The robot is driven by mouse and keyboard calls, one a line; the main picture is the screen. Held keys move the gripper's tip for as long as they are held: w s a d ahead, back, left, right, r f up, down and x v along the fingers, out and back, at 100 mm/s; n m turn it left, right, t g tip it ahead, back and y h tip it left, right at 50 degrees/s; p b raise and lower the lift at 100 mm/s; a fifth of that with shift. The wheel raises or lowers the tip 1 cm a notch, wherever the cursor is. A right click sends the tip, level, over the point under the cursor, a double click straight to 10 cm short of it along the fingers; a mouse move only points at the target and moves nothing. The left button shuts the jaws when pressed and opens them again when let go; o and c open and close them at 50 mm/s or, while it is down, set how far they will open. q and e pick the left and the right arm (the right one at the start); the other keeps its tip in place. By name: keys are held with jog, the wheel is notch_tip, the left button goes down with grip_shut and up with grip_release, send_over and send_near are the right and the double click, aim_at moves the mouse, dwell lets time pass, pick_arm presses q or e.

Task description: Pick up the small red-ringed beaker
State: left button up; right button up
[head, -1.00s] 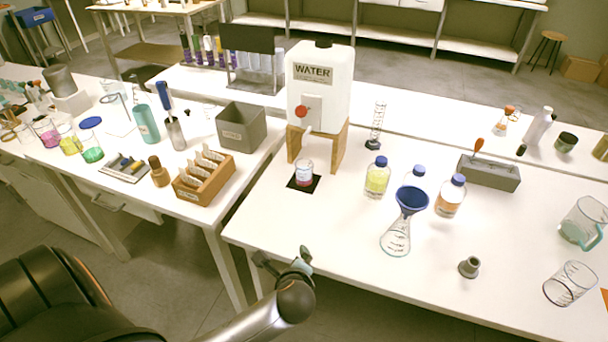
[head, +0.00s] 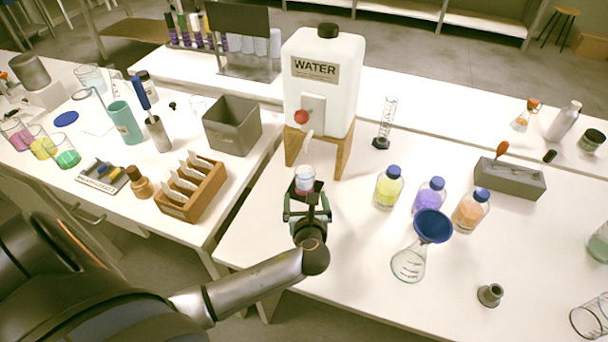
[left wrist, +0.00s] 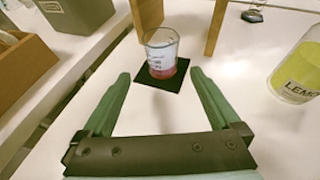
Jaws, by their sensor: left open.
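The small red-ringed beaker (left wrist: 161,55) stands upright on a black square pad (left wrist: 175,84) under the water dispenser's spout. It is clear with a pink-red band near its base, and it also shows in the head view (head: 304,178). My left gripper (left wrist: 158,84) is open, its green fingers pointing at the beaker, one to each side and short of it. In the head view the left gripper (head: 306,200) is in front of the beaker and hides most of the pad. The right gripper is not in view.
The white water tank (head: 325,85) stands on a wooden stand (head: 342,154) just behind the beaker. A yellow bottle (head: 387,188), a purple bottle and a flask with a blue funnel (head: 432,226) are to the right. A wooden card rack (head: 192,190) is on the left bench.

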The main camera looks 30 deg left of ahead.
aim_at(304, 187)
pick_arm(q)
jog(key=b+x, duration=0.1)
jog(key=x, duration=0.4)
jog(key=shift+w+a+f, duration=0.2)
jog(key=shift+w, duration=0.05)
jog(key=shift+b+x, duration=0.7)
jog(key=shift+x, duration=2.4)
jog(key=shift+w+d, duration=0.1)
jog(key=shift+d, duration=0.05)
jog(key=shift+c, duration=0.3)
jog(key=shift+r, duration=0.1)
grip_shut()
